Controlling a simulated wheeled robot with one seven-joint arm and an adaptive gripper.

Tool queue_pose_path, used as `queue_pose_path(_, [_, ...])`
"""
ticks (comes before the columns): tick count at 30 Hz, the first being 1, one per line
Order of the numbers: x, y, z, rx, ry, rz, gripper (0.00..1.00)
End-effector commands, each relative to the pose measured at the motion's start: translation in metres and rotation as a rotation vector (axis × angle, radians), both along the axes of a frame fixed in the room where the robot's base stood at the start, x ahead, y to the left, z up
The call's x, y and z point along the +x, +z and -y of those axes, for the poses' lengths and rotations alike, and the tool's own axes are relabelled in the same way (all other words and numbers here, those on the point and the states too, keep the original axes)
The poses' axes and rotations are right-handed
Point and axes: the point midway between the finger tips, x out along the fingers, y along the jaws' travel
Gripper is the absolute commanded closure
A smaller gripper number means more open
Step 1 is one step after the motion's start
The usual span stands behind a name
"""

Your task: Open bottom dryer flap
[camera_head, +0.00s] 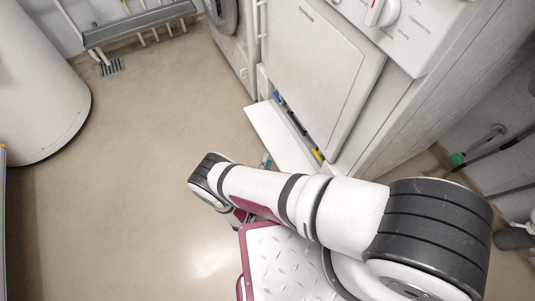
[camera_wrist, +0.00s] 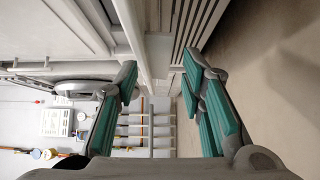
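The dryer (camera_head: 320,60) stands at the upper middle of the head view. Its bottom flap (camera_head: 272,135) is a white panel folded outward and down from the dryer's base. The opening behind it shows dark, blue and yellow parts. My arm covers the flap's near end. My gripper (camera_head: 266,161) is mostly hidden behind my arm, with a teal bit showing at the flap's outer edge. In the wrist view my gripper (camera_wrist: 160,70) has its teal fingers spread apart, with nothing clearly held. Pale edges and a slatted surface lie beyond the fingertips; contact cannot be told.
A second front-loading machine (camera_head: 232,40) stands beyond the dryer. A white rounded tank (camera_head: 40,90) is at the left, and a grey rail (camera_head: 140,24) hangs on the back wall. Hoses and pipes (camera_head: 485,150) are at the right. The beige floor (camera_head: 140,150) is clear.

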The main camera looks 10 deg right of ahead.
Motion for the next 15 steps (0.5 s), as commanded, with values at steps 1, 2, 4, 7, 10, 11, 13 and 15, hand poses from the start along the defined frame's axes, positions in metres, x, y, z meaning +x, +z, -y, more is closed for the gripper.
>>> queue_pose_path(1, [-0.0025, 0.0006, -0.0027, 0.000, 0.003, 0.001, 0.63])
queue_pose_path(2, [-0.0034, 0.0009, -0.0036, 0.000, 0.003, 0.002, 0.63])
queue_pose_path(4, [-0.0043, 0.0014, -0.0050, 0.000, 0.004, 0.004, 0.63])
queue_pose_path(7, [-0.0042, 0.0018, -0.0058, 0.001, 0.005, 0.004, 0.63])
queue_pose_path(10, [-0.0038, 0.0020, -0.0063, 0.002, 0.006, 0.005, 0.63])
queue_pose_path(11, [-0.0037, 0.0021, -0.0064, 0.002, 0.006, 0.005, 0.70])
queue_pose_path(13, [-0.0032, 0.0027, -0.0066, -0.004, 0.001, 0.000, 0.86])
queue_pose_path(15, [-0.0022, 0.0040, -0.0061, -0.026, -0.019, -0.021, 1.00])
